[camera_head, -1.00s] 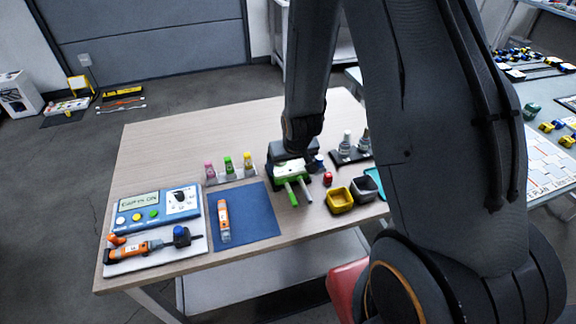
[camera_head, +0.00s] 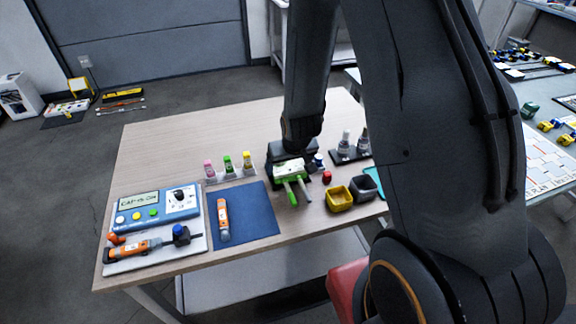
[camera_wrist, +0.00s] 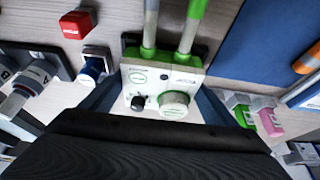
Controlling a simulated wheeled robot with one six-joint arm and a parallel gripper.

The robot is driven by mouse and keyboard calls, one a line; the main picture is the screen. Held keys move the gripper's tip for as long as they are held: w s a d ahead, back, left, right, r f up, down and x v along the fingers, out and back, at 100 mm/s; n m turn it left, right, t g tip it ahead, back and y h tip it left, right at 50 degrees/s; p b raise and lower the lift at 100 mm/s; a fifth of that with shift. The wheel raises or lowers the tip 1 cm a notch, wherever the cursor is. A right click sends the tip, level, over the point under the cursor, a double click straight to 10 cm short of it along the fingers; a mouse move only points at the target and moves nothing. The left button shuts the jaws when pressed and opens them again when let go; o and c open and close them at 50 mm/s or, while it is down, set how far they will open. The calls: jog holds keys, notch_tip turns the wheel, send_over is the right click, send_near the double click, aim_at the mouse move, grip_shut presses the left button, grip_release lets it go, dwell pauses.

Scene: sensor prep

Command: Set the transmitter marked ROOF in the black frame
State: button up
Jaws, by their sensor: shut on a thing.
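My gripper (camera_wrist: 158,100) is shut on a green-and-white device (camera_wrist: 190,77) with two pale rods with green ends, one finger on each side of it. In the head view my gripper (camera_head: 291,160) and the device (camera_head: 289,171) are low over the table, right of the blue mat. I cannot tell whether the device touches the table. Two grey-and-white upright units (camera_head: 346,138) stand on a black base (camera_head: 340,158) to the right, partly behind my arm. This base may be the black frame. I can read no ROOF mark on anything.
An orange tool (camera_head: 223,218) lies on the blue mat (camera_head: 258,215). Pink, green and yellow capped bottles (camera_head: 228,164) stand behind it. A red piece (camera_head: 327,177), a yellow bin (camera_head: 340,200) and a grey bin (camera_head: 363,188) are close right. A blue console (camera_head: 150,212) stands left. The table's back left is clear.

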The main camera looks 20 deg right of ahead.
jog(key=shift+s+f, duration=0.3)
jog(key=shift+f, duration=0.2)
jog(key=o, duration=1.2)
jog(key=shift+c, duration=1)
jog(key=shift+o, duration=0.2)
jog(key=shift+w+r+p, duration=0.2)
jog(key=shift+r+p, duration=0.4)
jog(key=shift+w+r+p, duration=0.1)
jog(key=shift+r+p, duration=0.5)
jog(key=shift+r, duration=0.2)
jog(key=shift+r+p, duration=1.7)
jog(key=shift+r, duration=0.55)
jog(key=shift+r, duration=0.1)
